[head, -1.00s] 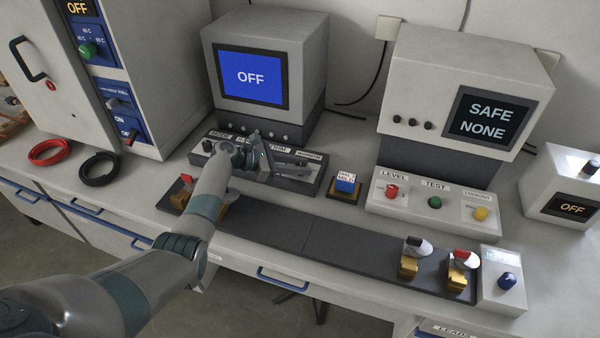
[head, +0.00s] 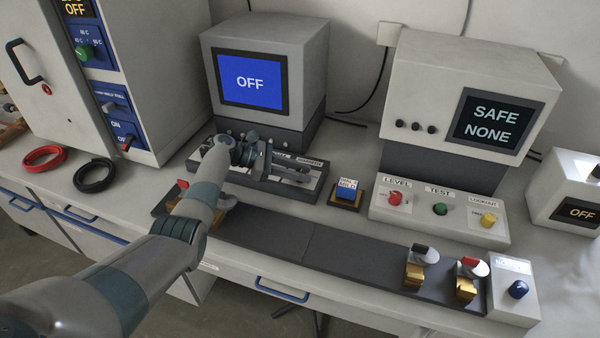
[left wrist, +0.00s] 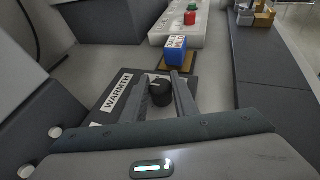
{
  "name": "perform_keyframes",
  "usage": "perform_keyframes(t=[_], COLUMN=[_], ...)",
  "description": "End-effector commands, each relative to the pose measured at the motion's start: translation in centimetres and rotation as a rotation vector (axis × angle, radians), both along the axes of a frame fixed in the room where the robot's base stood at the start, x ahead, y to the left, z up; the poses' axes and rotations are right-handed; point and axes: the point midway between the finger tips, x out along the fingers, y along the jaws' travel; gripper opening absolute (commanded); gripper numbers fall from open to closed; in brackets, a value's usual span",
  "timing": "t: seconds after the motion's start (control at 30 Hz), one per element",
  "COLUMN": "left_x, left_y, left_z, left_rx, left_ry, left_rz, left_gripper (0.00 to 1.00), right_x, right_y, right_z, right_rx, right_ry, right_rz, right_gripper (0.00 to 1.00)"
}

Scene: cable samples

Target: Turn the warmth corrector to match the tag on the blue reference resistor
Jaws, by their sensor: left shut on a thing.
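The warmth corrector is a black round knob (left wrist: 161,91) beside a "WARMTH" label (left wrist: 117,92) in the left wrist view. My left gripper (left wrist: 168,84) is shut on this knob, one finger on each side. In the head view my left gripper (head: 295,172) lies low over the right end of the dark control panel (head: 205,160) and hides the knob. The blue reference resistor (head: 347,190) sits on a brown base right of the panel, with a white tag on top. It also shows in the left wrist view (left wrist: 176,52). The tag's writing is too small to read surely.
A monitor (head: 250,79) reading "OFF" stands behind the panel. A tester (head: 498,120) reading "SAFE NONE" stands to the right, with a knob and buttons in front. A long dark strip (head: 330,252) with brass clamps runs along the front. Cable coils (head: 94,175) lie left.

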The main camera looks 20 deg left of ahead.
Motion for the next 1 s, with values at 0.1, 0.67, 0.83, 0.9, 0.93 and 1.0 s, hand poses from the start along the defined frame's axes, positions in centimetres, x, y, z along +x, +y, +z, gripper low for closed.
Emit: perform_keyframes(t=[0.1,0.67,0.83,0.9,0.93,1.0], left_x=[-0.1,-0.3,-1.0,-1.3,-1.5,-1.9], left_y=[0.0,0.9,2.9,3.9,4.4,5.6], left_z=[-0.2,0.3,1.0,1.5,1.7,2.2], left_rx=[0.002,0.001,0.002,0.001,0.002,0.003], left_ry=[0.003,0.001,0.0,-0.001,0.0,0.0], left_rz=[-0.001,0.0,0.001,0.003,0.003,0.003], left_gripper=[0.41,0.45,0.45,0.45,0.45,0.45], right_x=[-0.1,-0.1,0.4,0.8,1.0,1.5], right_y=[0.0,0.0,0.1,0.2,0.3,0.4], right_z=[0.0,-0.1,0.0,0.1,0.2,0.3], right_rx=[0.0,0.0,0.002,0.006,0.007,0.01], right_ry=[0.001,0.001,-0.011,-0.02,-0.026,-0.037], right_rz=[0.0,0.0,0.0,0.0,0.0,0.0], right_gripper=[0.31,0.31,0.31,0.31,0.31,0.31])
